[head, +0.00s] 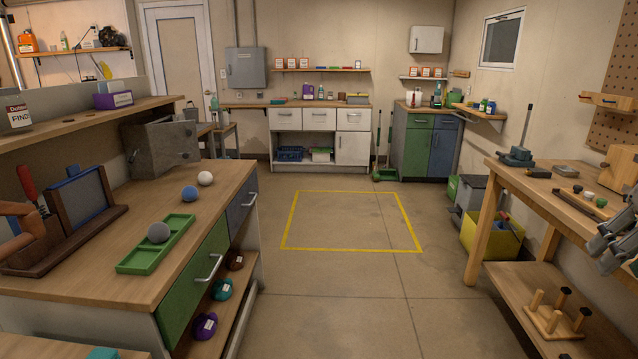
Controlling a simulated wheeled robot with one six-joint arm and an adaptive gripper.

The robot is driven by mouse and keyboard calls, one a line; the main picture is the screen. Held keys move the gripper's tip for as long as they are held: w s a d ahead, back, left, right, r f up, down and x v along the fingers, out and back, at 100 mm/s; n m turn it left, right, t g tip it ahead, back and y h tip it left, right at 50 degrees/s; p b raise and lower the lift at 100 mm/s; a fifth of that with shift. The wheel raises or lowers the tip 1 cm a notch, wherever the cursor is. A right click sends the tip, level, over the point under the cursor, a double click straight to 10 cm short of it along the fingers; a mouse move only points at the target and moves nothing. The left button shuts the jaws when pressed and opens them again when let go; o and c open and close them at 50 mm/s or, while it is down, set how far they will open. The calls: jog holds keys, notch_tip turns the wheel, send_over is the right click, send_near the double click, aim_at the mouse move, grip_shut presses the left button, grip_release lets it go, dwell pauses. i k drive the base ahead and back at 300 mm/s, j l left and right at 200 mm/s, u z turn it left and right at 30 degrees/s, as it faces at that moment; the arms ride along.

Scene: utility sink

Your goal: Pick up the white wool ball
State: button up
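A small white ball (205,178) sits on the wooden top of the left workbench (215,215), near its far end. A blue ball (189,193) is just in front of it, apart from it. A grey ball (158,232) sits in a green tray (137,262) nearer to me. My gripper (600,255) shows at the right edge, in front of the right workbench. Its grey fingers look spread apart with nothing between them. It is far across the room from the white ball.
A grey metal box (160,146) stands behind the balls, and a dark wooden frame (80,208) is to their left. Yarn-like balls lie on the shelf below, including a purple one (204,326). The floor with a yellow outlined square (350,220) is clear between the benches.

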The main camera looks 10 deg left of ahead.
aim_at(205, 177)
jog(key=i, duration=0.9)
jog(key=i+l, duration=0.15)
jog(key=i, duration=0.8)
jog(key=i+u, duration=0.95)
jog(key=i+j+u, duration=0.1)
jog(key=u, duration=0.3)
jog(key=i+u, duration=0.4)
jog(key=i+l+u, duration=0.1)
jog(key=u, duration=0.3)
jog(key=i+l+u, duration=0.15)
jog(key=u, duration=0.25)
jog(key=i, duration=0.1)
